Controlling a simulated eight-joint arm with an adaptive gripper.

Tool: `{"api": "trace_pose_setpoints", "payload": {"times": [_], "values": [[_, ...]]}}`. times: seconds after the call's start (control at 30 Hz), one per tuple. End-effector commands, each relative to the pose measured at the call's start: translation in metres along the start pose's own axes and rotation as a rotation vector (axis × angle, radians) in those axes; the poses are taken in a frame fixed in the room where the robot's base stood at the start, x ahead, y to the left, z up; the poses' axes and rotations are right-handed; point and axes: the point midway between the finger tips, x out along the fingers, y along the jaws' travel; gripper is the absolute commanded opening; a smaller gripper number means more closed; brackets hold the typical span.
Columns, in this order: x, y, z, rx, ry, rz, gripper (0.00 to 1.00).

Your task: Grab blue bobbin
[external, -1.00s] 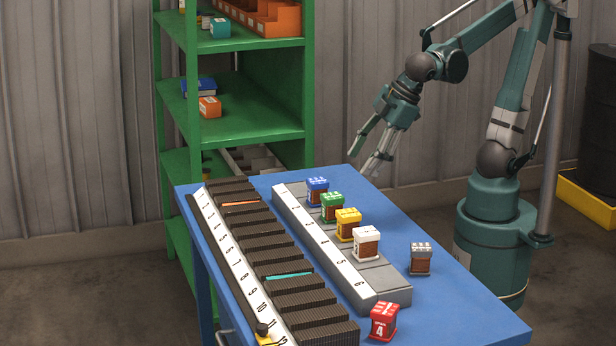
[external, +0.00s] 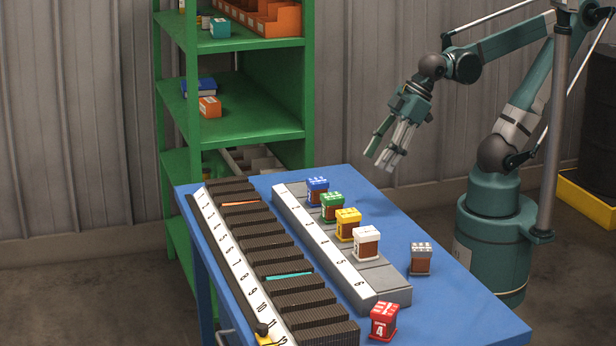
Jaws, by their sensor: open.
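The blue bobbin (external: 317,191) has a blue top and a brown body. It stands upright at the far end of the grey numbered stand (external: 379,275), in line with the green bobbin (external: 332,206), the yellow bobbin (external: 348,224) and the white bobbin (external: 367,243). My gripper (external: 380,160) is open and empty. It is in the air above and to the right of the blue bobbin in the picture, near the table's far right edge, with its fingers pointing down and left. It is clear of every bobbin.
A grey bobbin (external: 421,258) and a red bobbin (external: 384,321) stand on the blue table (external: 455,290) right of the stand. A dark slotted rack (external: 262,255) with a numbered strip runs along the left. A green shelf (external: 235,110) rises behind the table.

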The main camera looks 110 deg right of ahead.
Motion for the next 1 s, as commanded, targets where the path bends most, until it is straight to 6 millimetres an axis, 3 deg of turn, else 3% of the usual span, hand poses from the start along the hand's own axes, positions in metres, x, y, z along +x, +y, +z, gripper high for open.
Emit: {"api": "trace_pose_setpoints", "payload": {"times": [0.57, 1.0], "values": [[-0.005, 0.005, -0.025, -0.181, -0.058, -0.003, 0.49], [0.0, 0.004, -0.068, -0.45, -0.172, -0.003, 0.49]]}}
